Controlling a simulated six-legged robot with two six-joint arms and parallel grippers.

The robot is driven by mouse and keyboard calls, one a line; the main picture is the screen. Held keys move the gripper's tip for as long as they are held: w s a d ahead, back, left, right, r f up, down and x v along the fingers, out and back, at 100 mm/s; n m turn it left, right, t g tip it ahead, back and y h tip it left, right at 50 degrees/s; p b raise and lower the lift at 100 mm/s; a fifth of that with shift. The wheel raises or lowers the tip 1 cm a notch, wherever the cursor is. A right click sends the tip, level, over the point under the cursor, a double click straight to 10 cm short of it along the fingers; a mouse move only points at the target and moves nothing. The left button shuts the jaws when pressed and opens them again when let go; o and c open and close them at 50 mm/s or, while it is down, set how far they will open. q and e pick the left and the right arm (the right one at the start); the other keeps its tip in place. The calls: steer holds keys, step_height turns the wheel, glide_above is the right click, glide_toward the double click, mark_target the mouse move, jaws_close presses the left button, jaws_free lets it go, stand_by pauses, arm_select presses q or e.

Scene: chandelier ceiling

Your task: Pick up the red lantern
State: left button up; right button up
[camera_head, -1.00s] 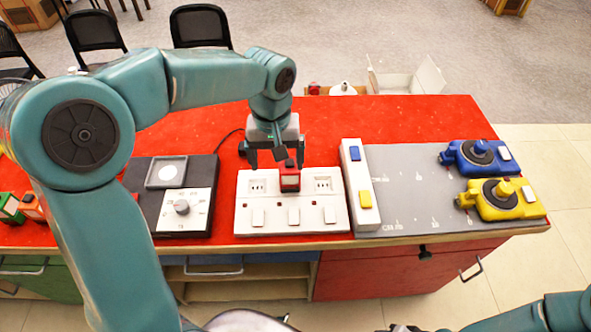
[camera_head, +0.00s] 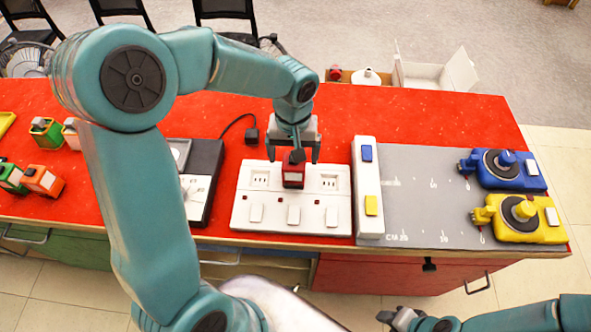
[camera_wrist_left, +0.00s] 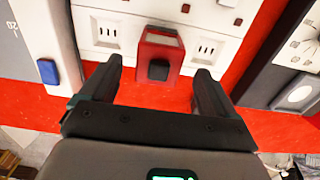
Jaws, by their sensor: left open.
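The red lantern (camera_head: 293,174), a small red block with a dark knob, stands on the white socket panel (camera_head: 252,213) in the middle of the red counter. In the left wrist view the lantern (camera_wrist_left: 160,57) lies just beyond the fingertips, roughly centred between them. My left gripper (camera_head: 294,157) is open and empty, its fingers pointing down at the far side of the lantern; it also shows in the left wrist view (camera_wrist_left: 159,80). I see no contact with the lantern. My right gripper (camera_head: 397,318) is low at the bottom edge, its jaws unclear.
A white strip with blue and yellow switches (camera_head: 368,187) and a grey board (camera_head: 425,185) with blue and yellow devices lie to the right. A dark box with a dial (camera_head: 205,170) stands left. Green and orange blocks (camera_head: 43,180) sit farther left.

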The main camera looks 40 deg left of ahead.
mark_target(293, 172)
arm_select(q)
steer(key=shift+w+f, duration=0.1)
steer(key=shift+f, duration=0.8)
steer(key=shift+s+d+f, duration=0.15)
steer(key=shift+s+f, duration=0.15)
steer(key=shift+f, duration=0.05)
steer(key=f, duration=0.3)
steer(key=w+f+p, duration=0.1)
steer(key=f, duration=0.1)
steer(key=shift+a, duration=0.25)
steer(key=shift+s+f, duration=0.1)
steer(key=shift+s, duration=0.05)
steer(key=shift+s+d, duration=0.1)
steer(key=shift+s, duration=0.1)
steer(key=shift+w, duration=0.25)
steer(key=c, duration=1.5)
